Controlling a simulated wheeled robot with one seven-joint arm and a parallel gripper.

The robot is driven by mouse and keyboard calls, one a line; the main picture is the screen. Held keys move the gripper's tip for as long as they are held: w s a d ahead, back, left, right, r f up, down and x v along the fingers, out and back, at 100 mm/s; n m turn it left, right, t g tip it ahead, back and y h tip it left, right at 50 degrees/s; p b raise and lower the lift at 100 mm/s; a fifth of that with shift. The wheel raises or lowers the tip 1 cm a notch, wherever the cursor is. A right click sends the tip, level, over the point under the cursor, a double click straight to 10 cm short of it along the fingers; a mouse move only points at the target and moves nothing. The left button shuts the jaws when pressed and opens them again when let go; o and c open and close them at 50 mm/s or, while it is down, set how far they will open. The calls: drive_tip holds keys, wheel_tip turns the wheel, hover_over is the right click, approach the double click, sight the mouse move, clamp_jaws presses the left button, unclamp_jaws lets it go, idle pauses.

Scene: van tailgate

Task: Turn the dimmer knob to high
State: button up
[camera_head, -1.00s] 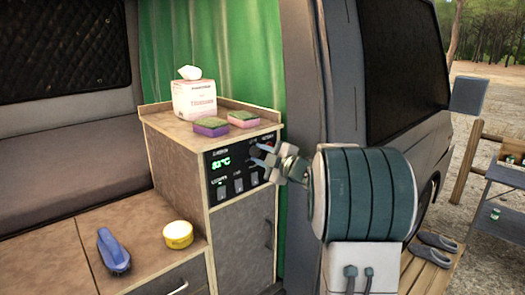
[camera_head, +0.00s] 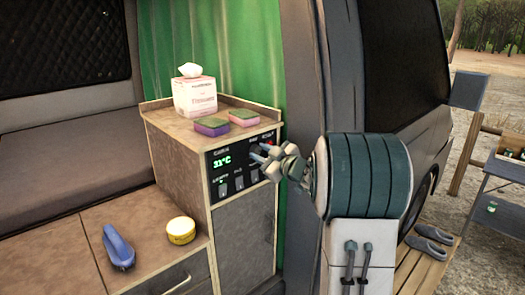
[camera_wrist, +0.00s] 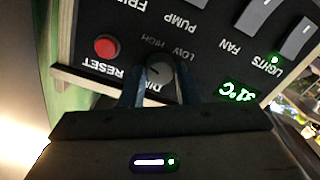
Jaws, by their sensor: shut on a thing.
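The dark dimmer knob (camera_wrist: 159,72) is on the black control panel (camera_wrist: 215,60), which appears upside down in the wrist view. LOW and HIGH are printed beside the knob, and the DIM label is partly covered. A short light mark shows on the knob face, but I cannot tell its exact setting. My gripper (camera_wrist: 158,86) has one blue finger on each side of the knob and is shut on it. In the head view, my gripper (camera_head: 260,153) reaches the upper right of the panel (camera_head: 233,157) and hides the knob.
A red RESET button (camera_wrist: 106,47) sits close beside the knob. Switches for lights, fan and pump and a green temperature display (camera_wrist: 239,93) share the panel. Sponges (camera_head: 243,117) and a tissue box (camera_head: 195,97) stand on the cabinet top above. The van's door pillar (camera_head: 305,80) is close on the right.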

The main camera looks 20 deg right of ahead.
drive_tip(key=shift+r, duration=0.45)
drive_tip(key=o, duration=1)
drive_tip(key=shift+c, duration=0.2)
drive_tip(key=shift+f, duration=0.15)
drive_tip(key=shift+d+f, duration=0.1)
drive_tip(key=b+v, duration=0.3)
drive_tip(key=v, duration=1)
drive_tip(key=shift+s+d+b, duration=0.15)
drive_tip(key=shift+s+b, duration=0.2)
drive_tip(key=shift+b, duration=0.05)
